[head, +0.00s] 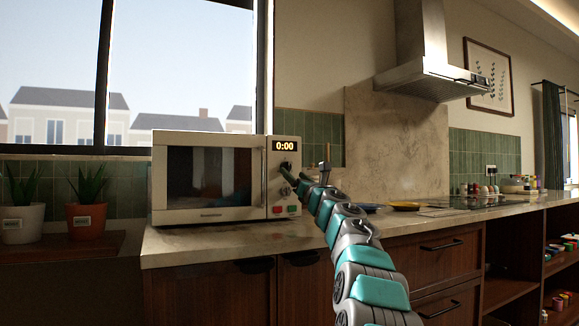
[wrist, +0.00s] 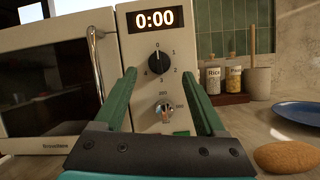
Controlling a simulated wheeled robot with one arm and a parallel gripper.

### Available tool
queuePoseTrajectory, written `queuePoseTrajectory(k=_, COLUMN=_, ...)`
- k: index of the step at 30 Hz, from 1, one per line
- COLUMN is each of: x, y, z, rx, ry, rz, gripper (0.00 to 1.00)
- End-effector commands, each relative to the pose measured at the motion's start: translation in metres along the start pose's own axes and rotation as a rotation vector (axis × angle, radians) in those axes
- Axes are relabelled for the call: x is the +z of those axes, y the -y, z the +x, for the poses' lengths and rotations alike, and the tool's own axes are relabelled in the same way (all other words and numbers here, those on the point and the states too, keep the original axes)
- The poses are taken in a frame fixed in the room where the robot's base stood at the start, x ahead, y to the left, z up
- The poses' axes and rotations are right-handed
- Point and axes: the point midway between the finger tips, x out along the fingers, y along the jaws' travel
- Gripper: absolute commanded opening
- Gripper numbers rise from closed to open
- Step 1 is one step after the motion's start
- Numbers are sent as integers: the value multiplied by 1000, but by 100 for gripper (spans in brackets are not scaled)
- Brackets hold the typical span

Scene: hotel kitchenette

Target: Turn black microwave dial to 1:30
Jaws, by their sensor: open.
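The black microwave dial (wrist: 159,63) is on the control panel of the cream microwave (head: 160,185), under a display (wrist: 154,18) that reads 0:00. Numbers ring the dial, and its white mark points up at 0. My gripper (wrist: 157,73) is open and empty, its two green fingers pointing at the panel. In the wrist view the dial appears between the fingertips, and I cannot tell whether they touch it. In the head view my gripper (head: 291,175) is in front of the panel and partly covers the dial area.
A silver lower knob (wrist: 165,111) sits below the dial, and a red button (head: 278,210) lies lower. The door handle (wrist: 96,75) stands out left of my fingers. A blue plate (wrist: 300,112) and a brown potato-like item (wrist: 287,158) lie on the right.

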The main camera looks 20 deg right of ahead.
Motion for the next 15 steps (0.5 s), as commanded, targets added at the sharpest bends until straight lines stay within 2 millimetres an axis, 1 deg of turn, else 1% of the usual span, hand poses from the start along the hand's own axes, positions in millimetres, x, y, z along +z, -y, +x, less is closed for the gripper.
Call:
queuePoseTrajectory(k=1, x=2, y=0, z=8, rx=-1, ry=-2, rz=-2, gripper=73)
queuePoseTrajectory(k=6, x=4, y=-1, z=24, rx=0, ry=0, rz=-3, gripper=73)
queuePoseTrajectory(k=10, x=2, y=0, z=33, rx=-1, ry=-1, rz=-1, gripper=73)
queuePoseTrajectory(k=15, x=2, y=-1, z=37, rx=0, ry=2, rz=0, gripper=73)
